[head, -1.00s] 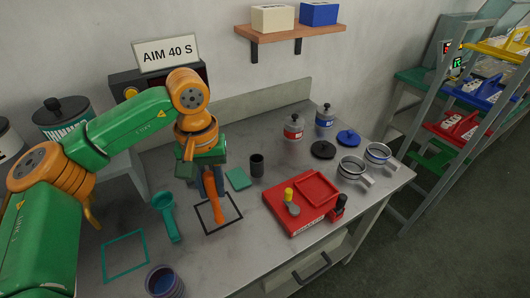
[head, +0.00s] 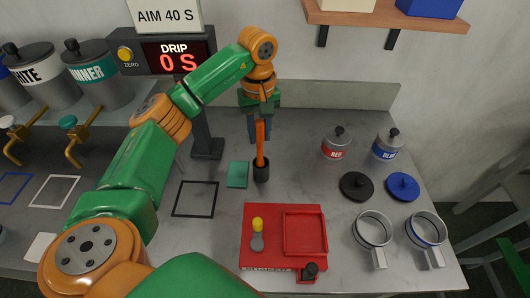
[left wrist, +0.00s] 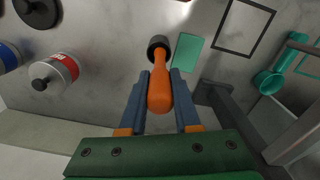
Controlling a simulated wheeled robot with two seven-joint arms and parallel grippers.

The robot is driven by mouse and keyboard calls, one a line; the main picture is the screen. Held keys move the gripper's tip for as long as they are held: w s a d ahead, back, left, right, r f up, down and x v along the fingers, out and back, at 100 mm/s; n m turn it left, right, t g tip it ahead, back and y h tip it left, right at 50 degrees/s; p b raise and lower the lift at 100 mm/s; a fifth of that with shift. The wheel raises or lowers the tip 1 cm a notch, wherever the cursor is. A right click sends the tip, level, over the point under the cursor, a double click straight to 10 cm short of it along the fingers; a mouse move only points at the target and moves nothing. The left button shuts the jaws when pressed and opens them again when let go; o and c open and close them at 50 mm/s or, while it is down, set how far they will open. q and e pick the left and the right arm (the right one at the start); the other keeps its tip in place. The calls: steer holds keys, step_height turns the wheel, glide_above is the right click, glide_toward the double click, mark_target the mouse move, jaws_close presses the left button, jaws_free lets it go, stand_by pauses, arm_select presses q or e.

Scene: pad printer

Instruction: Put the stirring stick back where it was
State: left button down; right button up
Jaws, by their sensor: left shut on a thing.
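My left gripper (head: 261,132) is shut on the orange stirring stick (head: 260,152) and holds it roughly upright. The stick's lower end meets the mouth of the small dark cup (head: 261,173) on the bench; I cannot tell how deep it reaches. In the left wrist view the stick (left wrist: 160,92) lies between my left gripper's blue fingers (left wrist: 160,88), and its far end points at the dark cup (left wrist: 158,43). My right gripper is not in view.
A teal pad (head: 237,174) lies just left of the cup. A black square outline (head: 195,184) is empty. A red pad-printing tray (head: 256,208) stands in front. Jars, lids and two metal ring cups (head: 373,229) are to the right. The drip display (head: 180,57) reads 0 S.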

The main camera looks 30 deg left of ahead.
mark_target(261, 145)
arm_select(q)
step_height(261, 145, down, 5)
steer(key=shift+r+p, duration=0.2)
steer(key=shift+p, duration=0.2)
steer(key=shift+w+d+f, duration=0.1)
steer(key=shift+f, duration=0.2)
steer(key=c, duration=0.6)
jaws_free()
steer(key=shift+c, duration=0.2)
steer(key=shift+r, duration=0.15)
steer(key=shift+r, duration=0.25)
step_height(261, 145, up, 6)
steer(key=shift+f+b, duration=0.2)
steer(key=shift+b, duration=0.5)
step_height(261, 145, up, 6)
steer(key=shift+r+p, duration=0.1)
steer(key=shift+p, duration=0.75)
